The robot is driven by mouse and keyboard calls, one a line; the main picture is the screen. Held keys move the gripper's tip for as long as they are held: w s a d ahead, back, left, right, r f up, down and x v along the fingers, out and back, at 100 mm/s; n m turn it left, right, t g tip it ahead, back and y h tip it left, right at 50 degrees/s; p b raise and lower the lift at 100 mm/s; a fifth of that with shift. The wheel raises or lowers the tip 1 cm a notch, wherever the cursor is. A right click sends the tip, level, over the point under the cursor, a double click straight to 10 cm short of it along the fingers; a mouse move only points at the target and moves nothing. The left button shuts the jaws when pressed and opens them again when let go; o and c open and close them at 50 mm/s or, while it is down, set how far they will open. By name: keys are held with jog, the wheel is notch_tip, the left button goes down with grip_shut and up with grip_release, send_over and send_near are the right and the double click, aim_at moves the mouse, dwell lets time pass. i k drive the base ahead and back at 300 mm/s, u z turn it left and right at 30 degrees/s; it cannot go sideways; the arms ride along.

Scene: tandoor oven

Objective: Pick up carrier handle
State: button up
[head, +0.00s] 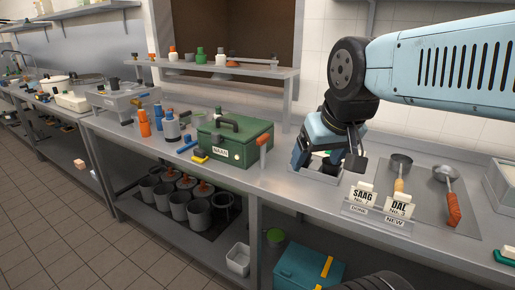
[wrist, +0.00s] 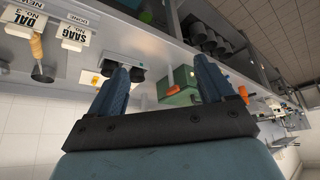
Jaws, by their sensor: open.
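A green box (head: 236,142) with a dark arched handle (head: 225,121) on its lid stands on the steel counter; I cannot tell whether this is the carrier. My gripper (head: 327,158) is open, to the right of the box, low over the counter. A small dark item on a pale base shows between and behind its fingers. In the wrist view my gripper (wrist: 161,75) has its two blue fingers spread with nothing held. The green box (wrist: 178,97) shows beyond them, nearer the right finger, and the dark item (wrist: 122,70) is by the left fingertip.
The SAAG card (head: 363,196) and DAL card (head: 398,207) stand right of my gripper, near two ladles, one a red-handled ladle (head: 450,190). An orange-headed tool (head: 264,143) stands at the box's right side. A raised shelf (head: 222,68) with bottles is behind.

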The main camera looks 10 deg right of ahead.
aim_at(262, 141)
jog(key=u, duration=2.2)
jog(key=i, duration=0.1)
jog(key=z, duration=3.65)
jog(key=k, duration=1.1)
jog(key=u, duration=0.55)
jog(key=i, duration=1)
jog(key=u, duration=0.05)
